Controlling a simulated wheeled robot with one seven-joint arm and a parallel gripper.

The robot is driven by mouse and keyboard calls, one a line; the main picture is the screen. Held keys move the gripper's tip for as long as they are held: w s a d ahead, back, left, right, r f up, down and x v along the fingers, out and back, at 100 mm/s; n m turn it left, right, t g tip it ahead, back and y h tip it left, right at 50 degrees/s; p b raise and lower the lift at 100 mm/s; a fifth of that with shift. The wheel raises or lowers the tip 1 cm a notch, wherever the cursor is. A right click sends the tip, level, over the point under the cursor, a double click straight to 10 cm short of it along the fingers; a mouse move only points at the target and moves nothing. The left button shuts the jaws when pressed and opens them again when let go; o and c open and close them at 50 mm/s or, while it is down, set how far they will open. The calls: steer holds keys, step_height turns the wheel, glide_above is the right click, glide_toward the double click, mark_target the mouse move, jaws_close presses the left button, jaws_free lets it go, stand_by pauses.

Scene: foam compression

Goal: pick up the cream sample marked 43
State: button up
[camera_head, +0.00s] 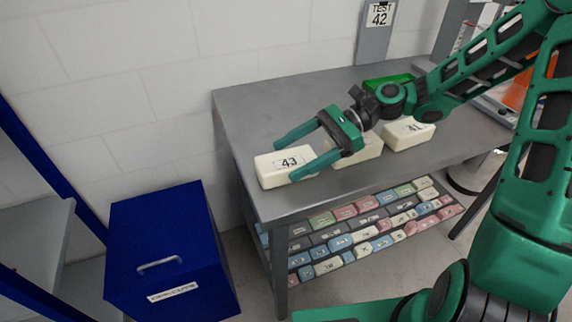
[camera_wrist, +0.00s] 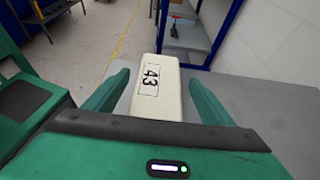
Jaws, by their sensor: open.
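The cream sample marked 43 (camera_head: 279,168) lies at the left end of the grey table. Its number label faces up. My gripper (camera_head: 296,153) is open, with its green fingers on either side of the sample. In the wrist view the sample (camera_wrist: 157,92) sits between my two fingers (camera_wrist: 155,98), with a gap visible on each side. Parts of the sample's right end are hidden by the near finger in the head view.
A sample marked 41 (camera_head: 408,133) and another cream block (camera_head: 358,152) lie to the right on the table (camera_head: 250,105). Several coloured samples fill the shelf (camera_head: 350,232) below. A blue lidded bin (camera_head: 165,235) stands left of the table.

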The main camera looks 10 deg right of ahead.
steer(key=c, duration=1.1)
steer(key=shift+c, duration=0.2)
steer(key=shift+r, duration=0.1)
